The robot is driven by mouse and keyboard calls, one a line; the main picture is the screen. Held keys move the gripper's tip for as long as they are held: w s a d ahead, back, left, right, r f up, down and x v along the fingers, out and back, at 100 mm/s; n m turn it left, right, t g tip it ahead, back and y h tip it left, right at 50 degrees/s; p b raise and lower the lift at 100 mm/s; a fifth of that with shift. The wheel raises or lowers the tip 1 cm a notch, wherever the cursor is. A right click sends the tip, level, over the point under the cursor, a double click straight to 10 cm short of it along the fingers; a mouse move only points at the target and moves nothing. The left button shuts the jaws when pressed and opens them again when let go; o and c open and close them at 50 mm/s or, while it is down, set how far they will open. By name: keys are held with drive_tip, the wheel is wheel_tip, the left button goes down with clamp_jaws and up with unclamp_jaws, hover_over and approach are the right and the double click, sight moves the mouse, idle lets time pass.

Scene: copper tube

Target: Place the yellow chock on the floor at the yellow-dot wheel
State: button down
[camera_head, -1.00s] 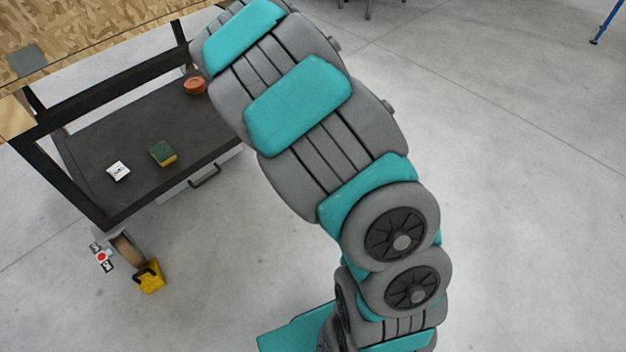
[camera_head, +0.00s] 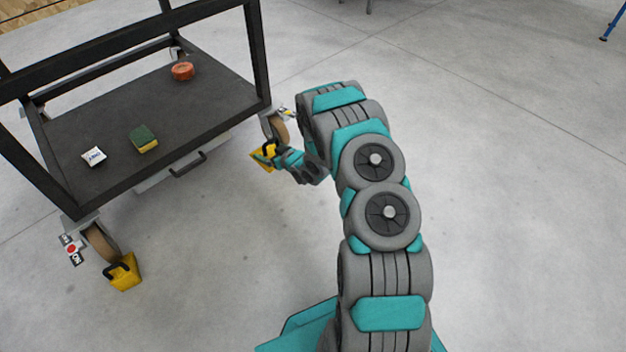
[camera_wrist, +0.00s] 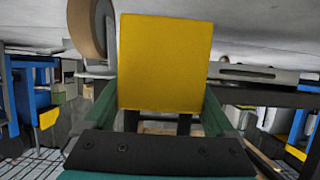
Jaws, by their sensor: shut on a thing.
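My gripper (camera_head: 280,158) is shut on the yellow chock (camera_head: 262,155), low beside the cart's right-hand wheel (camera_head: 279,128). A small label (camera_head: 289,113) with a bit of yellow shows by that wheel, partly hidden by my arm; its dot is not clear. In the wrist view, the yellow chock (camera_wrist: 165,62) sits between the green fingers of my gripper (camera_wrist: 160,105), with the wheel (camera_wrist: 88,25) at upper left. The chock is close to the wheel; I cannot tell whether it touches the wheel or the floor.
A second yellow chock (camera_head: 122,272) stands at the near left wheel (camera_head: 100,242), which has a red-dot label (camera_head: 72,249). The dark cart shelf (camera_head: 100,125) holds a sponge (camera_head: 144,139), a white item (camera_head: 94,156) and an orange round item (camera_head: 182,71). Floor to the right is clear.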

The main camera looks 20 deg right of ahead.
drive_tip(key=f, duration=0.2)
drive_tip(key=s+f, duration=0.1)
drive_tip(key=f, duration=0.1)
drive_tip(key=f+b, duration=0.1)
drive_tip(key=f, duration=0.1)
drive_tip(key=shift+s+d, duration=0.3)
drive_tip(key=shift+s, duration=0.05)
drive_tip(key=shift+s+d+f, duration=0.1)
drive_tip(key=shift+d+f, duration=0.1)
drive_tip(key=shift+d, duration=0.05)
drive_tip(key=d, duration=0.5)
drive_tip(key=s+d+f+b, duration=0.1)
drive_tip(key=d, duration=0.4)
drive_tip(key=s+d, duration=0.1)
drive_tip(key=d, duration=0.4)
drive_tip(key=shift+s+d+f+b, duration=0.15)
drive_tip(key=shift+d+f+b, duration=0.1)
drive_tip(key=shift+b, duration=0.15)
drive_tip(key=shift+f+b, duration=0.35)
drive_tip(key=shift+f, duration=1.35)
drive_tip(key=shift+f, duration=0.15)
unclamp_jaws()
